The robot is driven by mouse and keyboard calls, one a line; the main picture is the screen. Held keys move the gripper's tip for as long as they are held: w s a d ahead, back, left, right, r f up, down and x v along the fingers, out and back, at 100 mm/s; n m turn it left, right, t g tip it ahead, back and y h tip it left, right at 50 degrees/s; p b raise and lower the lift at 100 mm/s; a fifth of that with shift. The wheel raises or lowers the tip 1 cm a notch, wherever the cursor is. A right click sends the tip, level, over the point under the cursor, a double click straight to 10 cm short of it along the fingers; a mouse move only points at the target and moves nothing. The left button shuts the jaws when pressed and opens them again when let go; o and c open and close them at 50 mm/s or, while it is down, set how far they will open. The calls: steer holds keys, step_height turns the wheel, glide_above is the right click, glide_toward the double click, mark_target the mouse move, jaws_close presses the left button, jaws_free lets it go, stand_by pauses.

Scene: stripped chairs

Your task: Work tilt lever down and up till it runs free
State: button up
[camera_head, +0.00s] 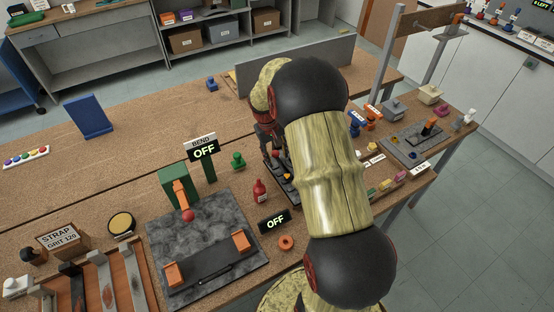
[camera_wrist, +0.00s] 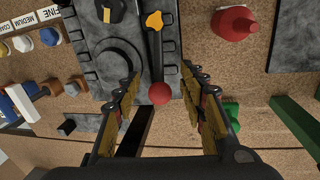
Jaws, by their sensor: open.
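In the wrist view a dark mechanism plate (camera_wrist: 108,28) carries a black lever (camera_wrist: 156,60) with a red ball knob (camera_wrist: 159,93) at its near end. A yellow star-shaped knob (camera_wrist: 154,20) sits at the lever's far end. My gripper (camera_wrist: 165,84) is open, and the red ball appears between its two fingers. I see no finger touching the ball; the height gap is unclear. In the head view my arm hides most of the mechanism (camera_head: 283,186), and my gripper (camera_head: 266,140) is partly seen above its far end.
A red bottle (camera_head: 260,191) and a green knobbed piece (camera_head: 238,160) stand just left of the mechanism. The bending station (camera_head: 225,222), with its own red-balled lever and OFF sign, lies further left. An orange ring (camera_head: 286,242) lies in front.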

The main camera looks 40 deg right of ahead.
steer(key=shift+s+d+f, duration=0.1)
steer(key=shift+d+f, duration=0.05)
steer(key=shift+f, duration=0.5)
steer(key=shift+d+f, duration=0.1)
steer(key=shift+f, duration=0.5)
steer(key=shift+c, duration=0.8)
jaws_close()
